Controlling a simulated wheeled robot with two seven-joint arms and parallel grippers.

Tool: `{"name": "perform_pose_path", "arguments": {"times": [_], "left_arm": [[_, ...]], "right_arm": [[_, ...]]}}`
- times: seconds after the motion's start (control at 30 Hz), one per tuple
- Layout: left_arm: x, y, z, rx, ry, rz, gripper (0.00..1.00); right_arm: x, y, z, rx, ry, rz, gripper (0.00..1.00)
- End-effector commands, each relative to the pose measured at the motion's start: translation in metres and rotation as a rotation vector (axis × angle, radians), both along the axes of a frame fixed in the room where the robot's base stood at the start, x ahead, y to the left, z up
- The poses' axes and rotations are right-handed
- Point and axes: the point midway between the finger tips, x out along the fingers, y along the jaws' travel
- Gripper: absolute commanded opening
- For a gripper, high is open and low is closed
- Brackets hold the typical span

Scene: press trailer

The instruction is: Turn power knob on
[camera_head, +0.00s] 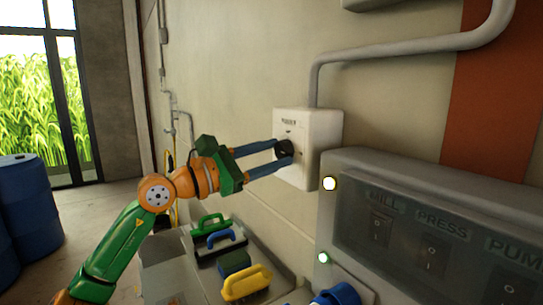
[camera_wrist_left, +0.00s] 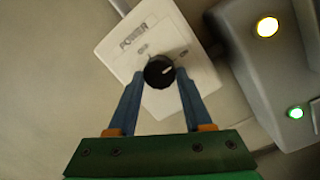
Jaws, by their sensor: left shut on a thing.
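The power knob (camera_head: 284,149) is a round black knob on the front of a white wall box (camera_head: 322,131) marked POWER. My left gripper (camera_head: 284,151) reaches it from the left, its two blue fingers on either side of the knob. In the left wrist view the knob (camera_wrist_left: 159,71) sits between the fingertips of the left gripper (camera_wrist_left: 160,78), with a light pointer mark toward the upper right. The box (camera_wrist_left: 118,60) and its POWER label show there too. The fingers are shut on the knob. My right gripper is not in view.
A grey control panel (camera_head: 420,175) with MILL, PRESS and PUMP switches stands right of the box, with lit lamps (camera_head: 330,184) on its edge. A grey pipe (camera_head: 400,47) rises from the box. Brushes with green, blue and yellow handles (camera_head: 247,281) lie below. Blue barrels (camera_head: 30,205) stand left.

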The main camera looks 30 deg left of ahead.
Motion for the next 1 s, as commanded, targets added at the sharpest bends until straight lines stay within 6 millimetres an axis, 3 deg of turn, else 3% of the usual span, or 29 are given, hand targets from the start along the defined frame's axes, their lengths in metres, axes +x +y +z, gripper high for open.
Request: {"name": "perform_pose_path", "arguments": {"times": [0.6,0.63,0.73,1.0], "left_arm": [[-0.0003,0.0007,0.0016,0.036,-0.019,0.002,0.00],[-0.0003,0.0007,0.0016,0.036,-0.019,0.002,0.53],[-0.0002,0.0007,0.0014,0.036,-0.019,0.001,0.80],[-0.0004,0.0005,0.0002,0.036,-0.016,0.002,0.80]], "right_arm": [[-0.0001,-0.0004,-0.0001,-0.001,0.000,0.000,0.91],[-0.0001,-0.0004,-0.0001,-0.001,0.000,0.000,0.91],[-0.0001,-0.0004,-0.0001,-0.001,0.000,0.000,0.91],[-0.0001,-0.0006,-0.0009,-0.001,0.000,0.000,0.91]]}}
